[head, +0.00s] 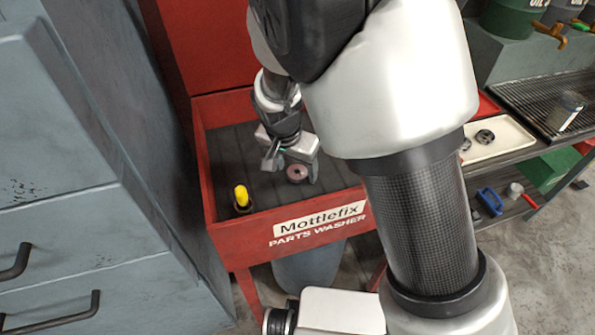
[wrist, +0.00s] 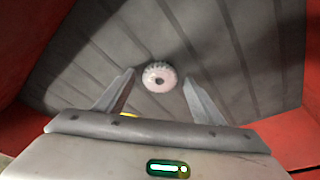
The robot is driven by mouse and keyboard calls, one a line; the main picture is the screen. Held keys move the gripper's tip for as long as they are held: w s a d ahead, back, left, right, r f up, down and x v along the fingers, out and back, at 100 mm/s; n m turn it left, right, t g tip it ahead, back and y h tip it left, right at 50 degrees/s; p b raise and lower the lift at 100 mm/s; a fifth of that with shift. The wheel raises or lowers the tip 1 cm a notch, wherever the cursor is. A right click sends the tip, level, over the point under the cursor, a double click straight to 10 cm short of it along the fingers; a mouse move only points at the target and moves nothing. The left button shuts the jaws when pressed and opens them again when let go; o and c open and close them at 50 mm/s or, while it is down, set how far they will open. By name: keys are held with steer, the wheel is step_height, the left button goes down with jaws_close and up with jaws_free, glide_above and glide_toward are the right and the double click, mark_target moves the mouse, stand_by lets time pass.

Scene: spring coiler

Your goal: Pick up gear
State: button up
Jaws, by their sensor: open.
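The gear (head: 297,173) is a small toothed ring with a center hole, lying on the grey floor of the red parts washer (head: 225,255). In the wrist view the gear (wrist: 159,76) looks pale and lies ahead of the fingertips, between their lines. My gripper (head: 291,172) is open and empty above the washer basin, close to the gear. In the wrist view my gripper's two fingers (wrist: 158,80) are spread apart with the gear showing in the gap. They do not visibly touch it, and the remaining height is hard to tell.
A yellow-topped brush or nozzle (head: 241,196) stands in the basin's front left corner. The basin's red walls enclose the gripper. A grey cabinet (head: 80,160) stands to the left. At the right, a white tray (head: 497,137) holds dark round parts.

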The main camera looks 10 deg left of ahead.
steer(key=c, duration=1.3)
